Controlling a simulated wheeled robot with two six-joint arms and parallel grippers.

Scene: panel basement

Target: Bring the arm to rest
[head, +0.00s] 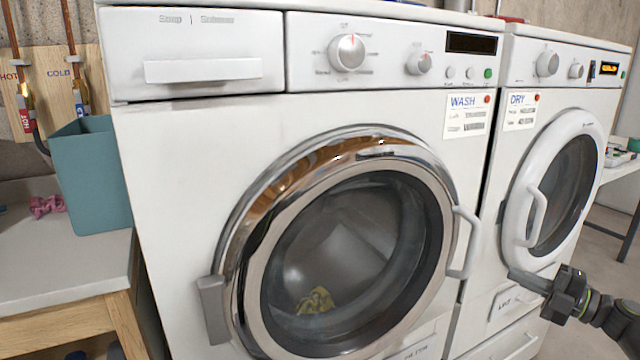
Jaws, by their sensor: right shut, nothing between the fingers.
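My right gripper (518,277) comes in from the lower right, in front of the dryer's lower front. Its fingers are shut and hold nothing. The tips point left, just below the dryer door (520,205); whether they touch the dryer I cannot tell. My left gripper is not in view.
The washer (170,160) fills the middle; its round chrome-rimmed door (300,160) looks closed, with a yellow cloth (316,301) behind the glass. A teal bin (92,180) and a pink cloth (46,206) are on the left table (60,270). Open floor (600,225) shows at right.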

